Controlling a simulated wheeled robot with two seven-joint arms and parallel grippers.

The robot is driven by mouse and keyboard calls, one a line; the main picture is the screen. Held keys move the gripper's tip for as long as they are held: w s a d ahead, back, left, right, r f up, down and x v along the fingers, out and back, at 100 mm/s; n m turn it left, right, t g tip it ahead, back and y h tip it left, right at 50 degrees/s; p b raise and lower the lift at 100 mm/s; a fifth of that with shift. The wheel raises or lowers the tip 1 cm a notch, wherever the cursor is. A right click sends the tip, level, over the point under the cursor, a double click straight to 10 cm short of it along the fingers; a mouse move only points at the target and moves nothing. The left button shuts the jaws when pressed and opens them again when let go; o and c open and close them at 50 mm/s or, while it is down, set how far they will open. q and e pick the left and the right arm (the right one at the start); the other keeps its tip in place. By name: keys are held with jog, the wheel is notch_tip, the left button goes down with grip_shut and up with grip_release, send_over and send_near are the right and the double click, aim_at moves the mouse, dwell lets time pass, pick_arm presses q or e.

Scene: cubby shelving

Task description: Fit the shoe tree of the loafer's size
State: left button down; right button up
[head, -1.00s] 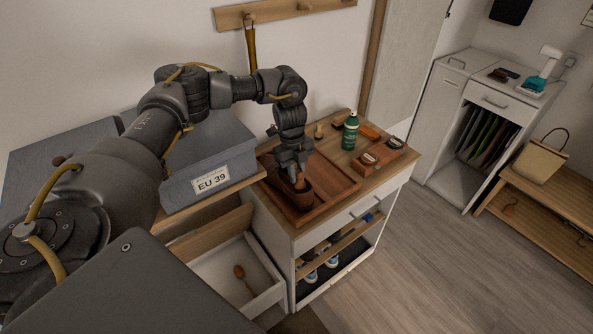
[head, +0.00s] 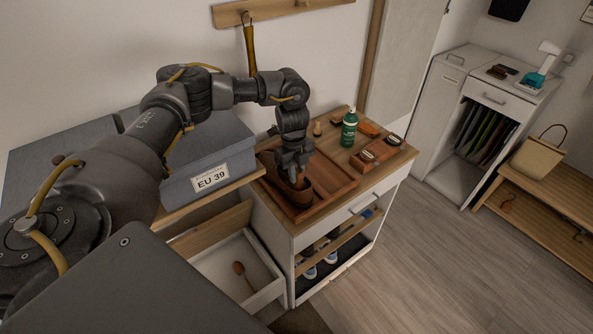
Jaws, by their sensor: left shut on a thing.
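A brown loafer (head: 298,199) lies in the wooden tray (head: 337,188) on top of the white cabinet. My left gripper (head: 297,175) points down at the loafer's opening. It is shut on a small wooden piece that looks like a shoe tree (head: 299,184), mostly hidden by the fingers and the shoe. How deep it sits in the loafer I cannot tell. A grey box with the label "EU 39" (head: 211,179) stands left of the tray. The open drawer (head: 275,291) below holds a slim brown wooden item (head: 242,275). My right gripper is out of view.
A green bottle (head: 349,129) and brushes (head: 366,160) stand right of and behind the tray. Shoes (head: 311,272) sit on the cabinet's lower shelf. A bench with a bag (head: 538,158) and a white cabinet (head: 447,130) stand at the right. The floor between is clear.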

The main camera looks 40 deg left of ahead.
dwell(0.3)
pick_arm(q)
jog(key=c, duration=1.3)
grip_release()
jog(key=shift+f, duration=0.1)
jog(key=shift+o, duration=0.2)
notch_tip(320, 180, up, 11)
jog(key=a+b, duration=0.1)
jog(key=shift+w, duration=0.15)
jog(key=shift+d+f, duration=0.1)
jog(key=shift+f, duration=0.05)
